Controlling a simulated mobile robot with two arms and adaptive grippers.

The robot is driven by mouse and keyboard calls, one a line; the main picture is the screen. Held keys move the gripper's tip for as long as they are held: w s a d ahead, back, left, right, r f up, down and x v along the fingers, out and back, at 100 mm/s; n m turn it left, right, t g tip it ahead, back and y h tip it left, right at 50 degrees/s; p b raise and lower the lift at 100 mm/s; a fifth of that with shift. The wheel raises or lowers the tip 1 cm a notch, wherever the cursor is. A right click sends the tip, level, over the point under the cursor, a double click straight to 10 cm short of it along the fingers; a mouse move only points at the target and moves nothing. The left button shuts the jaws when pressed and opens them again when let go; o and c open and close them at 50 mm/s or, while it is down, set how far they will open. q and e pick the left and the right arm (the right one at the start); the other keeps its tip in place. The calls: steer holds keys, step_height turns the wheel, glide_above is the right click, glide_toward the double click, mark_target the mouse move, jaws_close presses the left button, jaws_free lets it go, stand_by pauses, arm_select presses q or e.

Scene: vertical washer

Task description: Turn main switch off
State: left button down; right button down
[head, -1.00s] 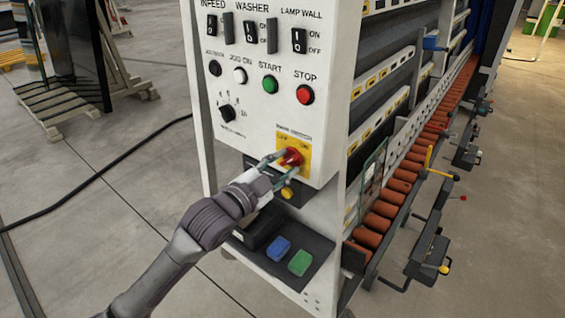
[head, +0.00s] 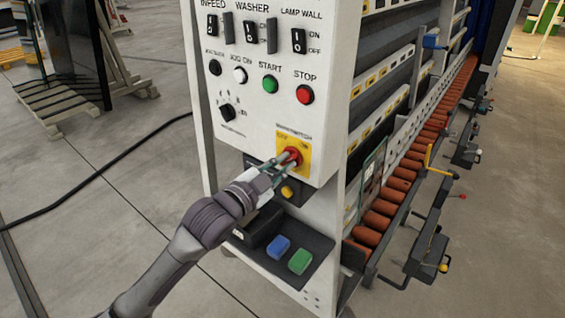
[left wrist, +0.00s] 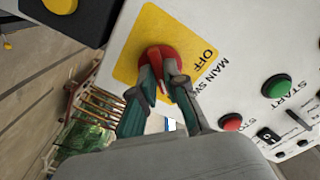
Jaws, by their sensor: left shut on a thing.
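The main switch (head: 294,155) is a red knob on a yellow square plate (head: 303,163), low on the white control panel. It also shows in the left wrist view as a red knob (left wrist: 153,56) on the yellow plate (left wrist: 142,20), with the word OFF beside it. My left gripper (head: 285,160) reaches up from below left. Its fingers (left wrist: 162,75) are shut on the knob and hide part of it. The knob's exact turn angle is hard to tell. My right gripper is in neither view.
Above the switch are the green START button (head: 270,84), the red STOP button (head: 305,94), a black selector (head: 227,111) and rocker switches. A yellow button (head: 287,191) sits just below. A shelf holds blue (head: 279,246) and green (head: 300,261) blocks. Orange rollers (head: 408,174) run along the right.

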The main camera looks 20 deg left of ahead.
arm_select(q)
steer(key=n+p, duration=0.2)
steer(key=n, duration=0.1)
steer(key=shift+r+p, duration=0.2)
steer(key=shift+p, duration=0.1)
steer(key=n+p, duration=0.4)
steer(key=n, duration=0.1)
steer(key=shift+n, duration=0.3)
steer(key=n+p, duration=0.2)
steer(key=n, duration=0.2)
steer(key=shift+f+p, duration=0.1)
steer(key=shift+p, duration=0.2)
steer(key=shift+f+n+p, duration=0.1)
steer(key=shift+n+p, duration=0.7)
steer(key=shift+n, duration=1.6)
